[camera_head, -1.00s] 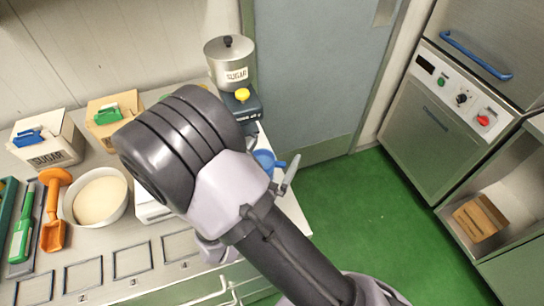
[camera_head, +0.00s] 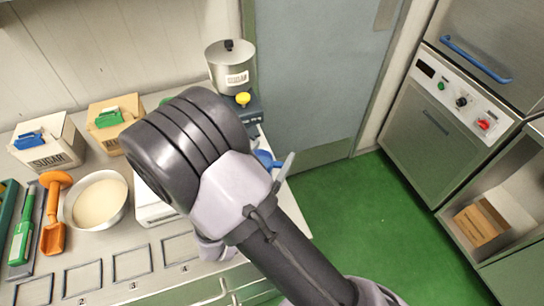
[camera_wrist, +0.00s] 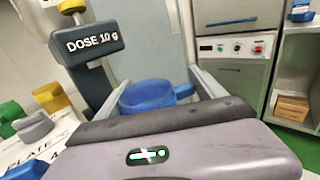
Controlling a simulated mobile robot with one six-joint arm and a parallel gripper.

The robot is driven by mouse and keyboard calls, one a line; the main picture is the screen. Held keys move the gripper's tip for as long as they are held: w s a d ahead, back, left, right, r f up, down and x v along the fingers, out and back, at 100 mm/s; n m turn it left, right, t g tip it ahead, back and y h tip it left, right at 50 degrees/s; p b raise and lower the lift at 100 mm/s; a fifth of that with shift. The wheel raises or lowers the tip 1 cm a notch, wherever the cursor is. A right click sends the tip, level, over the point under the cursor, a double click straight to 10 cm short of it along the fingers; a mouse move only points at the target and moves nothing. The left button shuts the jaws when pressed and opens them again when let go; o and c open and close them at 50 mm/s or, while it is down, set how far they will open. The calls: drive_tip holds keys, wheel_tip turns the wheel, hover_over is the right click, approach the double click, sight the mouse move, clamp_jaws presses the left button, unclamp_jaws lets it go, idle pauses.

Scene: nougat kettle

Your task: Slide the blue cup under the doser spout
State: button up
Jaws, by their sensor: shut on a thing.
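The blue cup (camera_wrist: 150,95) is between the two fingers of my gripper (camera_wrist: 157,90) in the wrist view, with its handle toward the right finger. My gripper is shut on it. In the head view only a small part of the blue cup (camera_head: 264,157) shows past my arm, below and right of the doser. The doser has a metal sugar hopper (camera_head: 229,68), a yellow knob (camera_head: 243,98) and a dark body. In the wrist view its dark block (camera_wrist: 95,43), marked "DOSE 10 g", stands left of and above the cup. I cannot make out the spout.
A white scale (camera_head: 152,208) is partly hidden behind my arm. A bowl of pale powder (camera_head: 98,203), an orange scoop (camera_head: 54,215) and ingredient boxes (camera_head: 48,147) stand to the left. The counter's right edge is close to the cup, with green floor (camera_head: 345,220) beyond.

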sight(261, 151)
drive_tip(key=shift+w+a, duration=0.2)
drive_tip(key=shift+w, duration=0.3)
drive_tip(key=shift+w+a, duration=0.2)
drive_tip(key=shift+w, duration=0.25)
drive_tip(key=shift+w+r, duration=0.1)
drive_tip(key=shift+w, duration=0.05)
drive_tip(key=shift+w+a+r, duration=0.2)
drive_tip(key=shift+w+r, duration=0.1)
drive_tip(key=shift+w+f, duration=0.3)
drive_tip(key=shift+w, duration=0.3)
drive_tip(key=shift+a, duration=0.1)
